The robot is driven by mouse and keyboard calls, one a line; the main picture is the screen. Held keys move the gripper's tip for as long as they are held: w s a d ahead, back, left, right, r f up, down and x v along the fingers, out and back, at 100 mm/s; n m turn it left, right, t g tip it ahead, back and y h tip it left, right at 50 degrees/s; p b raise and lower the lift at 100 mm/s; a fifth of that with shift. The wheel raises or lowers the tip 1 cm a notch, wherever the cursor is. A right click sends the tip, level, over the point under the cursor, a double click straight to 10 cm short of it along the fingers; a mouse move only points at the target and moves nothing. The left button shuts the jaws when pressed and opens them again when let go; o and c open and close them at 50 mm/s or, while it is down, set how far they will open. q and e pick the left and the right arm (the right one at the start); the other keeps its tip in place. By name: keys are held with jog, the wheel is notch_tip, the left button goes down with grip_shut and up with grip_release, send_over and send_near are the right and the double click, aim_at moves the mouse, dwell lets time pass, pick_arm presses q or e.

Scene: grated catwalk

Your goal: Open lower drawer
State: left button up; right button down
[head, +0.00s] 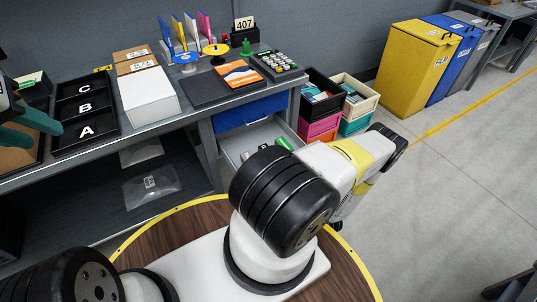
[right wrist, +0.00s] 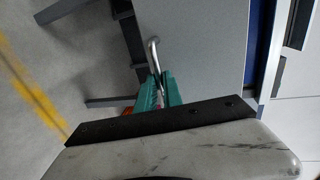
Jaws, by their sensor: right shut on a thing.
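The lower drawer (head: 258,135) is a light grey drawer under the desk, pulled partly out, with a few small items inside. In the right wrist view, its grey front (right wrist: 204,42) bears a silver bar handle (right wrist: 153,56). My right gripper (right wrist: 160,90) has its teal fingers shut on this handle. In the head view my right arm hides this gripper and the drawer's near part. My left gripper (head: 32,122) is over the desk at the far left, by the black letter trays, partly cut off; its finger gap is unclear.
A blue upper drawer (head: 250,112) sits shut above. Stacked crates (head: 320,105) stand right of the desk. Yellow, blue and grey bins (head: 415,68) stand farther back. Floor at right is clear.

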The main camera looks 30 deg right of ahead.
dwell(0.3)
jog(key=c, duration=1.5)
grip_release()
jog(key=v, duration=0.8)
